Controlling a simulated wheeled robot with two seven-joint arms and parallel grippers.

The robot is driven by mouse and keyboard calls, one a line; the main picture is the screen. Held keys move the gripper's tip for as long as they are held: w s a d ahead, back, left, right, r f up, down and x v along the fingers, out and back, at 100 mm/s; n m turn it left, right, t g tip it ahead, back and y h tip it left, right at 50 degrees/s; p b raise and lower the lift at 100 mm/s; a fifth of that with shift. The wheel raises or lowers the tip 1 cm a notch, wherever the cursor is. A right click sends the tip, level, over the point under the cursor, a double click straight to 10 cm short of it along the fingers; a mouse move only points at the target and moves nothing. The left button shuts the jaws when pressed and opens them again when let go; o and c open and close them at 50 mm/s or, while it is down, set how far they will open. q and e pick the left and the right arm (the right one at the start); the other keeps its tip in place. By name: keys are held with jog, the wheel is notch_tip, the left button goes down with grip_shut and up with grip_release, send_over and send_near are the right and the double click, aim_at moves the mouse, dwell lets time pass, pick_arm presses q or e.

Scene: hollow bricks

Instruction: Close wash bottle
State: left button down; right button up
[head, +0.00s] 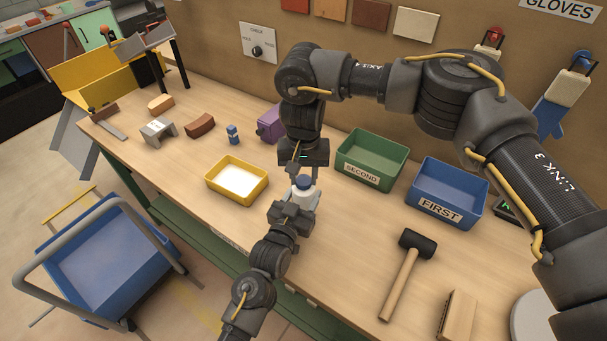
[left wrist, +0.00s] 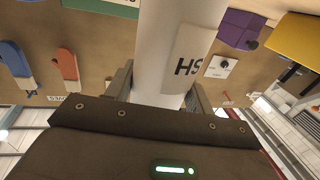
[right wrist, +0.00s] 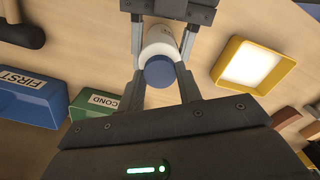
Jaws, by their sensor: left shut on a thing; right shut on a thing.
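My right gripper (head: 304,174) comes from above and is shut on the cap. In the right wrist view the cap (right wrist: 159,71) lies between its fingers, in front of the white body (right wrist: 158,42).
A yellow tray (head: 212,181) with white contents is left of the bottle. A green bin (head: 345,163) marked SECOND and a blue bin (head: 420,192) marked FIRST stand to the right. A mallet (head: 402,280) lies at the front right. A purple object (head: 268,127) stands behind.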

jog(key=shift+m, duration=0.3)
jog(key=o, duration=0.9)
jog(key=shift+o, duration=0.2)
jog(key=shift+r, duration=0.15)
jog(key=shift+r, duration=2.1)
jog(key=shift+c, duration=0.4)
